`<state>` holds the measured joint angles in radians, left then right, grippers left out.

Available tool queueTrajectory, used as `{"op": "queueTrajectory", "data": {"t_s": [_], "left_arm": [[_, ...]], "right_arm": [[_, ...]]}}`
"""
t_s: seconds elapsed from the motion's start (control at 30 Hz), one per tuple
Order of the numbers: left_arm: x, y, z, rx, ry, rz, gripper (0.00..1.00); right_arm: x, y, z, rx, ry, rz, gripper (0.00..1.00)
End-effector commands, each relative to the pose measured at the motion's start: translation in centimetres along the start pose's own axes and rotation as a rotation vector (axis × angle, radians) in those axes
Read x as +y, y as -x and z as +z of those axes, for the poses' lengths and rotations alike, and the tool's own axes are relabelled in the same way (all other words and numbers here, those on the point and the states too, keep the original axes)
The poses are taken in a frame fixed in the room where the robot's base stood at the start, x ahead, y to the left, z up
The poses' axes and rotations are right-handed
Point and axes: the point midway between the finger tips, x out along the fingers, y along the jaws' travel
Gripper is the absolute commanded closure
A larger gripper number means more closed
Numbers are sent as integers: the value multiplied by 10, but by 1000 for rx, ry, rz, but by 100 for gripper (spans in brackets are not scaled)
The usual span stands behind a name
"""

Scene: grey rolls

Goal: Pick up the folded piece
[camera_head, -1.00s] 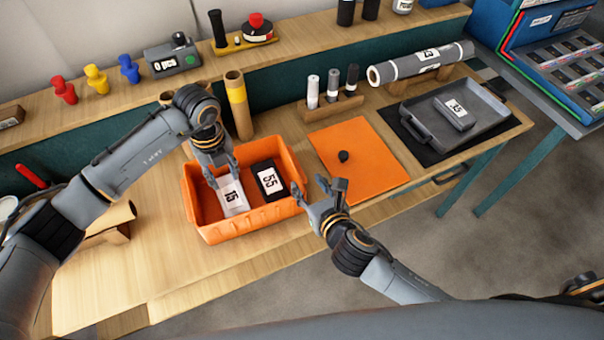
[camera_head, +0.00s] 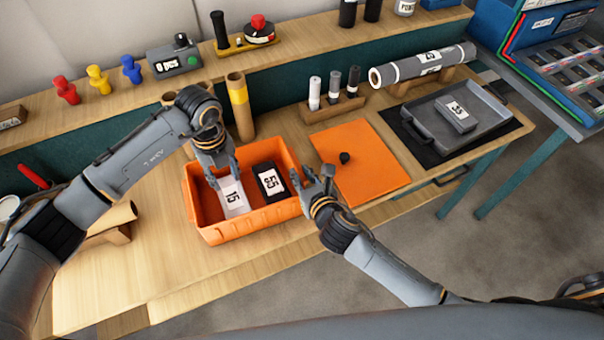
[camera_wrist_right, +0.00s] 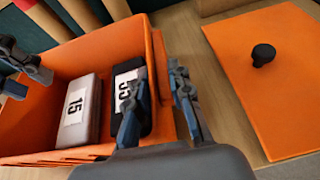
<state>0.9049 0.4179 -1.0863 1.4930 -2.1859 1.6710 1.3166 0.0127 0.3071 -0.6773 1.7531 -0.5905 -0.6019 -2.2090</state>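I cannot tell which thing is the folded piece. An orange bin (camera_head: 213,233) holds a light grey piece marked 15 (camera_head: 233,198) and a black piece marked 55 (camera_head: 270,182), side by side. My left gripper (camera_head: 224,178) is open over the bin, by the far end of the grey piece, and looks empty. My right gripper (camera_head: 318,178) is open and empty at the bin's right side. In the right wrist view its fingers (camera_wrist_right: 158,104) are apart, with the bin's right wall showing between them and the black piece (camera_wrist_right: 135,100) behind the left finger.
An orange sheet (camera_head: 375,165) with a black knob (camera_head: 345,157) lies right of the bin. A grey tray (camera_head: 430,145) holds a grey piece marked 35 (camera_head: 456,113). A yellow-banded tube (camera_head: 239,105) stands behind the bin. The tabletop left of the bin is mostly clear.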

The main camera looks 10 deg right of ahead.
Motion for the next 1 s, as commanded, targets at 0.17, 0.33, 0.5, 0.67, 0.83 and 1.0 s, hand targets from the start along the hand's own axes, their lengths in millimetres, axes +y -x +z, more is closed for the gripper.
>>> {"op": "queueTrajectory", "data": {"t_s": [0.17, 0.33, 0.5, 0.67, 0.83, 1.0], "left_arm": [[0, 0, 0, 0, 0, 0, 62], [2, 12, 4, -6, -79, -1, 28], [4, 11, 4, 1, -143, 1, 8], [4, -16, 3, 3, -142, 2, 8], [4, -42, 3, 2, -141, 1, 8], [3, -54, 3, 1, -141, 0, 8]], "right_arm": [[0, 0, 0, 0, 0, 0, 100], [0, 0, 0, 1, 0, 1, 100], [0, 0, -1, 1, -1, 1, 100], [0, 0, 0, 1, -1, 1, 100], [0, 0, 0, 1, -1, 1, 100], [0, 0, -1, 1, -1, 1, 100]]}}
